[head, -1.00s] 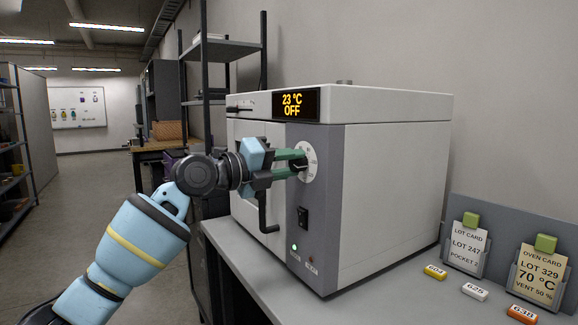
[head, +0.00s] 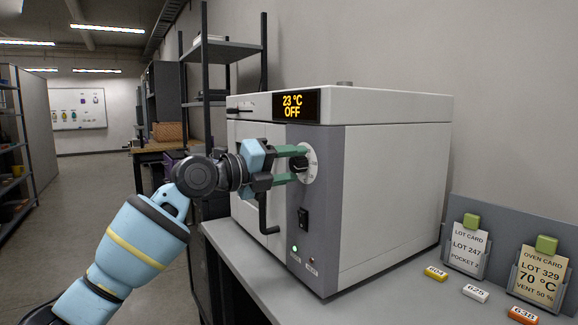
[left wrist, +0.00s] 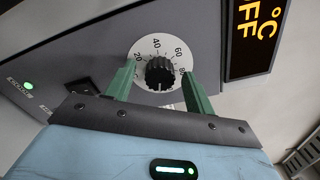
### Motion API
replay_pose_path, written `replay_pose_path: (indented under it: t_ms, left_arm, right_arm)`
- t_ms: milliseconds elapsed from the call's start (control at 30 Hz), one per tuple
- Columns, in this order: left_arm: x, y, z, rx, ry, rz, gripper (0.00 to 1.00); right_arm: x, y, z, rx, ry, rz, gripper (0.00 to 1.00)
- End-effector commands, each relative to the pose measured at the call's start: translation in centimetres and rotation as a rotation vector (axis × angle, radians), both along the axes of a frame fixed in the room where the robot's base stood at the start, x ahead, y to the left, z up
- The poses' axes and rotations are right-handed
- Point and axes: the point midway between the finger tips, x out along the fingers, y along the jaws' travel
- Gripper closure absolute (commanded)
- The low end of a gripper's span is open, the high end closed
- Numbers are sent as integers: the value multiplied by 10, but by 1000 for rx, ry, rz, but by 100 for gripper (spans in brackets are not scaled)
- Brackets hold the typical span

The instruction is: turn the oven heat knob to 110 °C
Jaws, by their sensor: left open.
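The oven heat knob (head: 300,164) is a dark ribbed knob on a white dial on the oven's grey front panel. In the left wrist view the knob (left wrist: 159,73) shows between my green fingers, and the dial (left wrist: 143,51) reads 20, 40, 60 and 80 on its visible part. I cannot tell which mark the knob points to. My left gripper (head: 292,165) is open, one finger on each side of the knob, with a gap to it. The oven display (head: 296,105) reads 23 °C OFF. My right gripper is not in view.
The white oven (head: 388,185) stands on a grey bench (head: 370,300). Below the knob are a black switch (head: 303,218) and a lit green lamp (head: 295,248). An oven card (head: 541,272) reads LOT 329, 70 °C, beside a lot card (head: 467,247). Small labelled tags lie in front.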

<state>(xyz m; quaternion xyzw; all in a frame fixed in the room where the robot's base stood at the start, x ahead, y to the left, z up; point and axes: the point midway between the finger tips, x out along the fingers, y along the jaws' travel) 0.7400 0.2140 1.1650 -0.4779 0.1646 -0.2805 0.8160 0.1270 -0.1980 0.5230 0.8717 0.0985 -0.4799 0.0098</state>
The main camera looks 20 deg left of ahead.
Motion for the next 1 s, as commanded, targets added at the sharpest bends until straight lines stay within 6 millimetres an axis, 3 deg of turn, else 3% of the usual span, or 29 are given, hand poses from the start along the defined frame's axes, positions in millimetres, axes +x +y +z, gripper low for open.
replay_pose_path:
  t_ms: [167, 600, 1000]
  left_arm:
    - [-10, 9, -1, -1, -1, 2, 46]
    - [-57, 45, -1, 1, 1, 0, 46]
    - [-61, 48, 0, 1, 1, 0, 46]
  right_arm:
    - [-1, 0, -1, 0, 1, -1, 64]
    - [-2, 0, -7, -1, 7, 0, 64]
    - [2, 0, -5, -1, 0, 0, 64]
